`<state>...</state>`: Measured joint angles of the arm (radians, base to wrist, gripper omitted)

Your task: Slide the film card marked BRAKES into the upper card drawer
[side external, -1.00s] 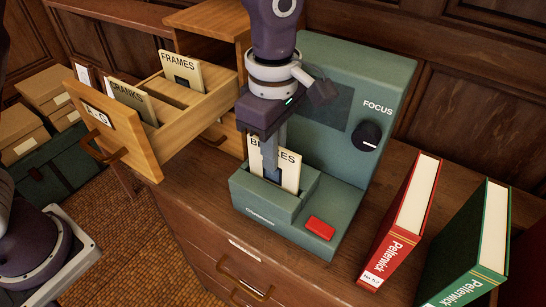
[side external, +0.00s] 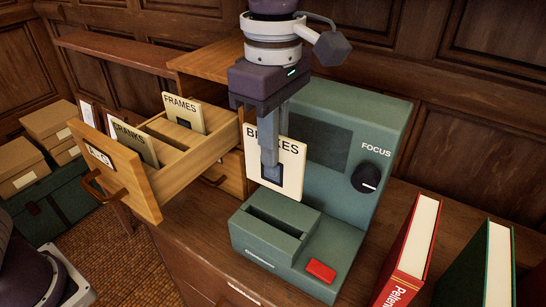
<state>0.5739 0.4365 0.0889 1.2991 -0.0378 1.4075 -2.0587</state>
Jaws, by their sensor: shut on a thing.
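The cream film card marked BRAKES (side external: 291,165) hangs upright in the side external view, a little above the slot of the green viewer (side external: 262,252). My gripper (side external: 270,160) is shut on it, and a finger covers part of the lettering. The upper card drawer (side external: 172,188) is pulled open at the left of the card. In it stand a card marked CRANKS (side external: 134,141), a card marked FRAMES (side external: 183,113) and a pale card at its left side. Bare room shows between the cards.
The viewer's body with its FOCUS knob (side external: 366,179) stands just behind the card, and a red button (side external: 321,271) is at its front. A closed lower drawer (side external: 232,174) is below the open one. Red (side external: 408,255) and green (side external: 486,265) books stand at the right.

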